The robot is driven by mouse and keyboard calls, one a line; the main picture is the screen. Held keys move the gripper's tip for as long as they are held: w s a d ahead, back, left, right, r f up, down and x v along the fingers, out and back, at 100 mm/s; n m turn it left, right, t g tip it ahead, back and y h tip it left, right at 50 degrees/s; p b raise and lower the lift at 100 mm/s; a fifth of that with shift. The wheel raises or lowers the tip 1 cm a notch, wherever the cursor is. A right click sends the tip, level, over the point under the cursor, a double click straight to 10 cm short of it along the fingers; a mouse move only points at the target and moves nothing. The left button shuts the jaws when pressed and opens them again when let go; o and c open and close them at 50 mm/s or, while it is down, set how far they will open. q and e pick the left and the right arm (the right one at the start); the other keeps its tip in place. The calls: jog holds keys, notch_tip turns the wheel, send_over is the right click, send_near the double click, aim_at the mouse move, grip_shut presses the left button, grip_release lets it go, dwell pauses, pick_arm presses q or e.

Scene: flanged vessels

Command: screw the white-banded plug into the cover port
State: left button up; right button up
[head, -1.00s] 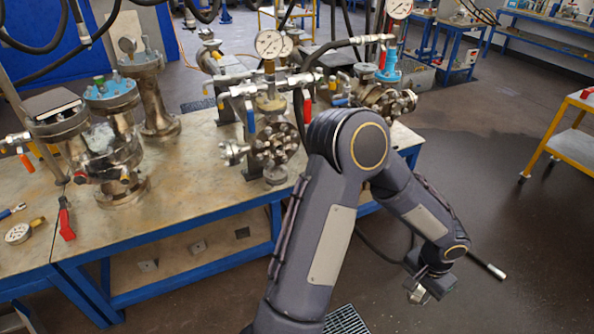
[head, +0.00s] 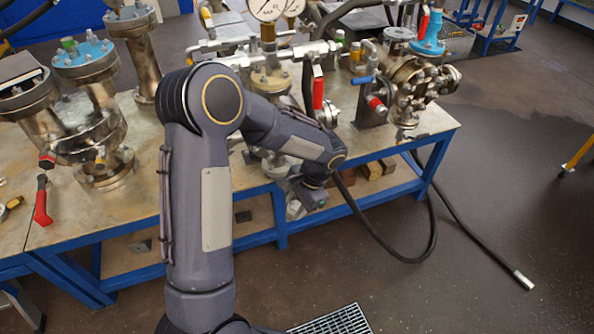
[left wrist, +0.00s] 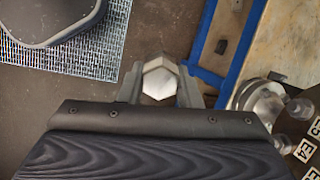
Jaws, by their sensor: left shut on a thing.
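My left gripper (head: 298,205) hangs just off the front edge of the table, pointing down. In the left wrist view its two fingers (left wrist: 159,90) are shut on a metal piece with a six-sided head, which I take to be the plug (left wrist: 160,78). Its white band is not clear to see. Blue covers top the vessel at the left (head: 84,57) and the fitting at the right back (head: 428,40). I cannot tell which opening is the cover port. My right gripper is not in view.
The table (head: 150,215) carries flanged vessels, a gauge (head: 268,6), valves and a red-handled tool (head: 41,203). A black hose (head: 470,225) lies on the floor at the right. A floor grating (head: 335,320) is below. The bolted flange (left wrist: 262,102) is right of the gripper in the wrist view.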

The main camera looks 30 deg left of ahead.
pick_arm(q)
jog(key=w+a+r+m+t+y+b, duration=0.25)
jog(key=a+m+t+y+b, duration=0.35)
jog(key=m+y, duration=0.35)
jog(key=w+d+r+m+t+b, duration=0.3)
jog(key=r+m+t+b, duration=0.1)
jog(key=r+t+b, duration=0.1)
jog(key=t+y+b, duration=0.1)
jog(key=t, duration=0.1)
jog(key=shift+r+m+t, duration=0.25)
jog(key=shift+m+t, duration=0.1)
jog(key=shift+t, duration=0.05)
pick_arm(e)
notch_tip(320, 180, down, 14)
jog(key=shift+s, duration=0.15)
pick_arm(q)
jog(key=shift+s+d+r, duration=0.1)
jog(key=shift+s, duration=0.05)
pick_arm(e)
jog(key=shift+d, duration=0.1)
pick_arm(q)
jog(key=shift+b+x, duration=0.4)
jog(key=shift+x, duration=2.1)
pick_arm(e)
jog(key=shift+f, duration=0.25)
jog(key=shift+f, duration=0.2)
